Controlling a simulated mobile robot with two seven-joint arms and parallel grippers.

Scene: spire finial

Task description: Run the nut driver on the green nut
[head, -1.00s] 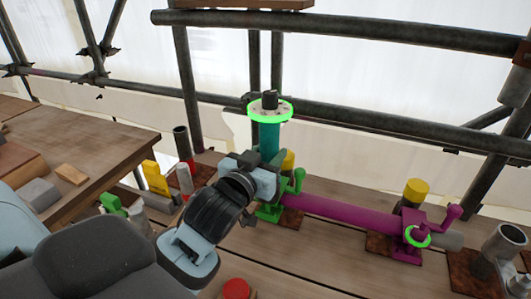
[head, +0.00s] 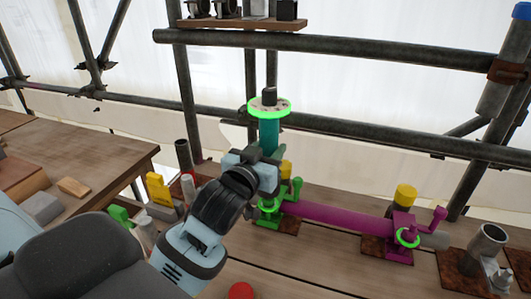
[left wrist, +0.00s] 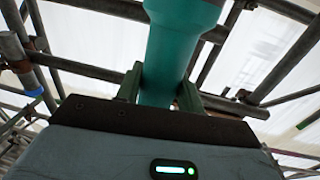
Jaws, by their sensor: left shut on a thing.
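My left gripper (head: 262,161) is shut on an upright teal shaft (head: 269,133). Near its top is a pale disc (head: 268,107) with a glowing green rim and a dark piece above it. The left wrist view shows the teal shaft (left wrist: 166,65) between the fingers, widening upward. Below the gripper is a green clamp (head: 282,222) with a crank handle and a glowing green ring (head: 268,207), partly hidden by my arm. I cannot tell the green nut from the ring, nor whether the teal shaft is the nut driver or touches the clamp. My right gripper is not seen.
A magenta tube (head: 340,217) runs right to a magenta clamp (head: 400,247) with another glowing green ring. Yellow-topped posts (head: 406,192) stand nearby, and a metal cup (head: 488,243) is at right. Scaffold bars (head: 350,45) cross behind. A table (head: 100,160) with blocks is at left.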

